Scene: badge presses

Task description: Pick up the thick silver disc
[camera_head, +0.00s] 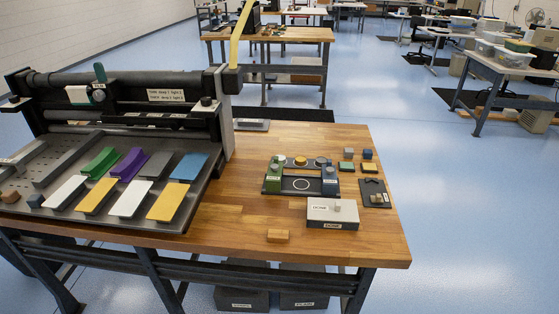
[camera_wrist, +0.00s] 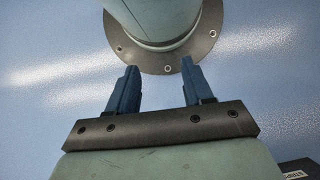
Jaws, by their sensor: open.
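On the wooden table in the head view, a small badge press (camera_head: 302,184) has a green block and a dark blue block at its sides and a ring mark on its dark plate. Along its back rail sit small round discs: a pale silver one (camera_head: 281,160), a yellow one (camera_head: 300,161) and a silver-grey one (camera_head: 321,161). Their thickness is too small to tell. My gripper (camera_wrist: 159,68) shows only in the wrist view, with its blue fingers apart and nothing between them. It points at the floor and part of my own base, away from the table.
A dark tray (camera_head: 375,193), small blocks (camera_head: 348,153) and a wooden block (camera_head: 278,236) lie nearby. A large machine with coloured strips (camera_head: 128,165) fills the left. The right front corner is bare.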

